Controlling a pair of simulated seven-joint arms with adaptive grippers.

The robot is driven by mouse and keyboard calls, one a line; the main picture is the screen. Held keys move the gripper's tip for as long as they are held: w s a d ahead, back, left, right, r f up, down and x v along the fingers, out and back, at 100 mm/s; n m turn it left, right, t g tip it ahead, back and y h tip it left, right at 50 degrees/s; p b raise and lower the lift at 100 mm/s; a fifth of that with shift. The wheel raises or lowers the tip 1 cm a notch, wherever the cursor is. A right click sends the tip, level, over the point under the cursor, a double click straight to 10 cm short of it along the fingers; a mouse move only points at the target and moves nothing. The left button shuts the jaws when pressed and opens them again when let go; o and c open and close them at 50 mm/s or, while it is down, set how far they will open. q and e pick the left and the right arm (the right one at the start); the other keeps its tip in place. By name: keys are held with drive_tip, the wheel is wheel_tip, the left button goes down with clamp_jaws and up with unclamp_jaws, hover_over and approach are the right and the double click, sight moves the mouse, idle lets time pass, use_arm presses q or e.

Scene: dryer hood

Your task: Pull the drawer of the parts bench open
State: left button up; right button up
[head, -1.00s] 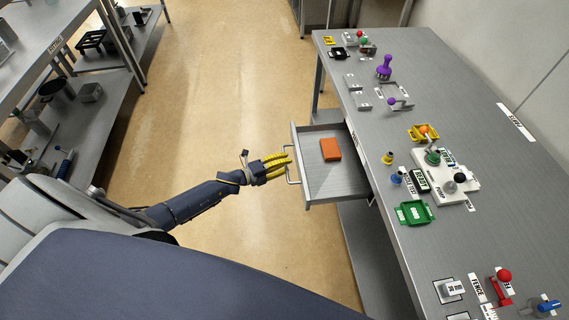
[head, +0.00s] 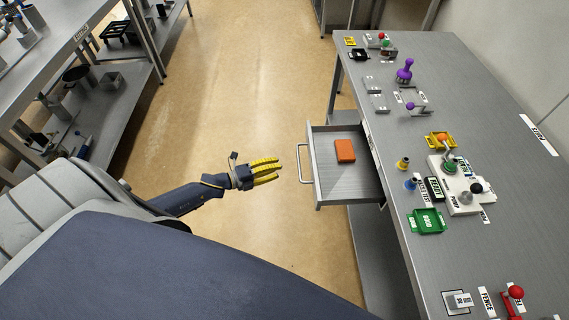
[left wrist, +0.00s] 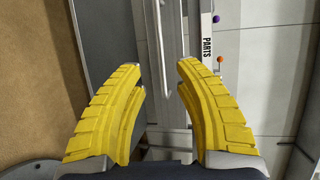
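The grey drawer (head: 335,187) of the parts bench (head: 465,110) stands pulled out over the floor in the head view, with an orange block (head: 345,151) lying inside. Its bar handle (head: 300,164) is on the drawer's left face. My left gripper (head: 280,171), with yellow fingers, is to the left of the handle, apart from it and empty. In the left wrist view, the left gripper's fingers (left wrist: 160,85) are spread apart, with the handle bar (left wrist: 162,50) beyond them and a PARTS label to its right. My right gripper is not in view.
The bench top holds a green tray (head: 427,222), a white fixture, purple-knobbed items and other small parts. A shelf unit (head: 75,75) stands at the left. The floor between shelf and bench is clear.

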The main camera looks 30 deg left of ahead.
use_arm(q)
drive_tip(key=shift+v, duration=1.05)
